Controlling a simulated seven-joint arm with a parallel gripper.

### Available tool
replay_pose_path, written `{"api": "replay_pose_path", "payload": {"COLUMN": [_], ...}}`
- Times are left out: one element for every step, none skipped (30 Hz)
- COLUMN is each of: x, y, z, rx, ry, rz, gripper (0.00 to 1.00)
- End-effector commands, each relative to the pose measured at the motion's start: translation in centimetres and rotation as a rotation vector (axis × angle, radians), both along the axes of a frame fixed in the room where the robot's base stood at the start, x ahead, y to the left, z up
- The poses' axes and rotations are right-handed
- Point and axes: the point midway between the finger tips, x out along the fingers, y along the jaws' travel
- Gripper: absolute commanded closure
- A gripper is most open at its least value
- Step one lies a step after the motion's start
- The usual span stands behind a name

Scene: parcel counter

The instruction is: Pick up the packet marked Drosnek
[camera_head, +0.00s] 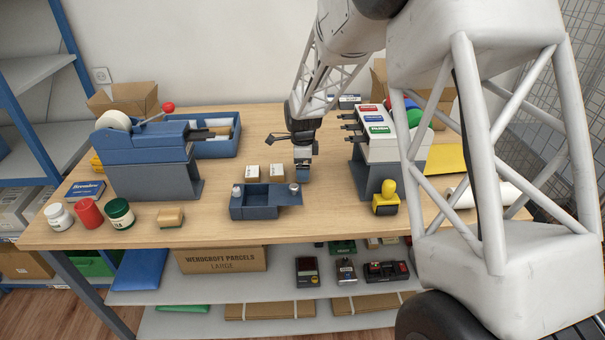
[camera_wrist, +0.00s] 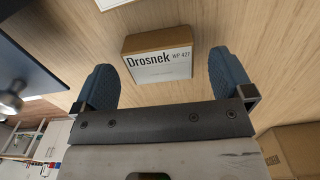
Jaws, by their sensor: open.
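The packet marked Drosnek (camera_wrist: 162,64) is a small brown box with a white label reading "Drosnek WP 427". In the wrist view it lies between the two blue fingers of my gripper (camera_wrist: 162,72), with clear gaps to both. The fingers are open and hold nothing. In the head view my gripper (camera_head: 303,172) points down over the middle of the counter (camera_head: 240,135). Two small white-labelled packets stand just left of it, a left one (camera_head: 252,173) and a right one (camera_head: 277,171). Their print is too small to read there, so I cannot tell which is Drosnek.
A blue-grey open tray (camera_head: 257,207) stands in front of the gripper. A blue machine (camera_head: 150,160) stands left, and a grey stand with coloured labels (camera_head: 378,150) right. A yellow-handled stamp (camera_head: 386,197) is near the front edge. Jars (camera_head: 121,214) stand front left.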

Motion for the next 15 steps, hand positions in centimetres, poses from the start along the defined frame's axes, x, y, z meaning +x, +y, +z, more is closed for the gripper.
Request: {"api": "replay_pose_path", "payload": {"x": [0.0, 0.0, 0.0, 0.0, 0.0, 0.0, 0.0, 0.0, 0.0, 0.0, 0.0, 0.0, 0.0, 0.0, 0.0], "y": [0.0, 0.0, 0.0, 0.0, 0.0, 0.0, 0.0, 0.0, 0.0, 0.0, 0.0, 0.0, 0.0, 0.0, 0.0], "z": [-0.6, -0.9, -1.2, -1.5, -1.7, -1.8, -1.9, -2.0, -2.1, -2.1, -2.1, -2.0, -2.0, -2.0, -2.0], "rx": [0.000, 0.000, 0.000, -0.001, 0.000, 0.000, 0.000, 0.000, 0.000, 0.000, 0.000, 0.000, 0.000, 0.000, 0.000], "ry": [0.000, 0.000, 0.000, 0.000, 0.000, -0.001, -0.001, -0.001, -0.001, -0.002, -0.002, -0.002, -0.001, -0.001, -0.001], "rz": [0.000, 0.000, 0.000, 0.000, 0.000, 0.000, 0.000, 0.000, 0.000, 0.000, 0.000, 0.000, 0.000, 0.000, 0.000], "gripper": [0.01, 0.01, 0.01, 0.01, 0.01, 0.01, 0.01, 0.01, 0.01, 0.01, 0.01, 0.01, 0.01, 0.01, 0.01]}}
